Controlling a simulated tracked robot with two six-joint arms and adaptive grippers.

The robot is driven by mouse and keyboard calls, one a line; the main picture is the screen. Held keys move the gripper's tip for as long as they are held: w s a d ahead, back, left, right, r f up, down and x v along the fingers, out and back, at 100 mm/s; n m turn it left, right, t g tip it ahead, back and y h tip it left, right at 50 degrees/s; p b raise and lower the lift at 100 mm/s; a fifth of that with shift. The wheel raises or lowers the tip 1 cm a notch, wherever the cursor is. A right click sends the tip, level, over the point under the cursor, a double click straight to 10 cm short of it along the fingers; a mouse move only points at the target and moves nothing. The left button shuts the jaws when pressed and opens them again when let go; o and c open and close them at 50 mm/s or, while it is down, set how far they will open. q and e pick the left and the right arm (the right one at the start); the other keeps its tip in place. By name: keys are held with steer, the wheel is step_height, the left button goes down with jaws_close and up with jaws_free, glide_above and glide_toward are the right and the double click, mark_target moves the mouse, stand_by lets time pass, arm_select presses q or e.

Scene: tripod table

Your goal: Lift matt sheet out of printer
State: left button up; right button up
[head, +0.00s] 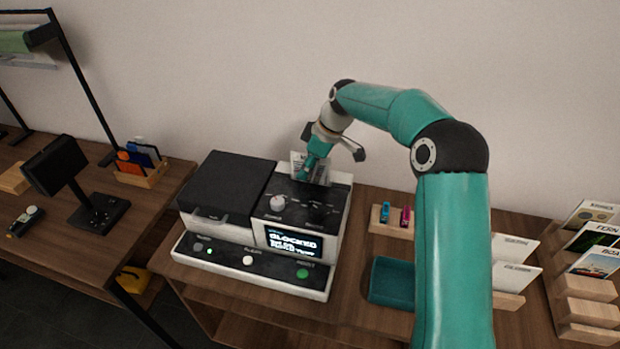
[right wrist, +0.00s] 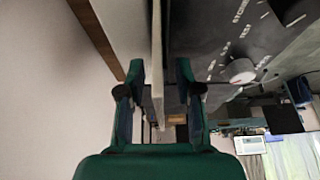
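The printer (head: 215,222) is a white and black machine on the wooden table, with a lit screen (head: 292,243) that reads "BLOCKED". A pale sheet (head: 297,160) stands up at the back of its top, partly hidden behind my right gripper (head: 311,172). In the right wrist view the sheet (right wrist: 157,60) shows nearly edge-on between the two fingers of my right gripper (right wrist: 160,68). A gap shows on each side of it, so the gripper is open around it. Whether the sheet is matt cannot be told. My left gripper is not in view.
A teal tray (head: 391,282) and a wooden holder (head: 385,219) with two small coloured items stand right of the printer. Card racks (head: 588,290) are at the far right. A dark stand (head: 90,208) is on the left table. The wall is close behind.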

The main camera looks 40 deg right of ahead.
steer(key=shift+c, duration=0.3)
jaws_close()
steer(key=shift+r, duration=0.2)
